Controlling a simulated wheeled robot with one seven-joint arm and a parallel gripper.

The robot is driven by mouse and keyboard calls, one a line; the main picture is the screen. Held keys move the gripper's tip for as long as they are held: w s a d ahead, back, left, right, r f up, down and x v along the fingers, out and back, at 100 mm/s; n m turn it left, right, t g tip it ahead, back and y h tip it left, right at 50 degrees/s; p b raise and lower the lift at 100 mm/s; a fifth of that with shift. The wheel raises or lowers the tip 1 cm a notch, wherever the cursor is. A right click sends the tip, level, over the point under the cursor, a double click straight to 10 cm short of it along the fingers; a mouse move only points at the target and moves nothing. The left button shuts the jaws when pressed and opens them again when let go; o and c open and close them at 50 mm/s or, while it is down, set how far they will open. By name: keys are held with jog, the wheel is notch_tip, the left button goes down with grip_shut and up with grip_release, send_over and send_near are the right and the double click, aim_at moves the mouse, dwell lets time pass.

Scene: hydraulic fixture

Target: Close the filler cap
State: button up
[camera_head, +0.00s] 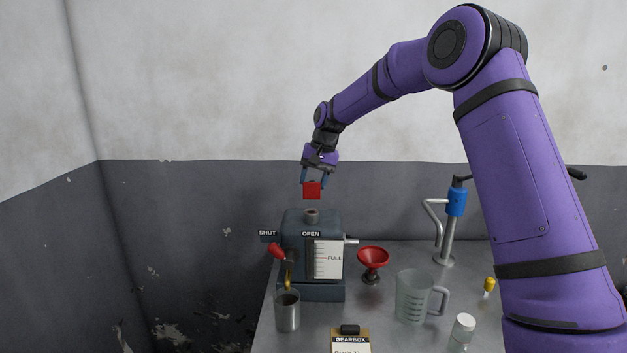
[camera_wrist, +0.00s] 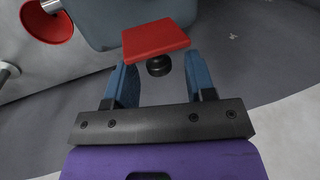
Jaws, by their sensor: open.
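The filler cap is most likely the red square piece (camera_head: 312,190) above the dark filler neck (camera_head: 311,215) on top of the blue-grey tank (camera_head: 297,270). A small gap shows between them. In the wrist view the cap (camera_wrist: 156,40) is a flat red plate with a round black knob beside it. My gripper (camera_head: 313,180) points down at the cap from above. It also shows in the wrist view (camera_wrist: 160,72), its blue fingers apart at either side of the knob. I cannot tell whether the fingers touch the cap or what supports it.
Right of the tank stand a red funnel (camera_head: 373,260), a measuring jug (camera_head: 413,298) and a blue-topped pump (camera_head: 450,220). A GEARBOX clipboard (camera_head: 350,340) lies in front.

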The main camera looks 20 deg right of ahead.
jog(key=c, duration=0.9)
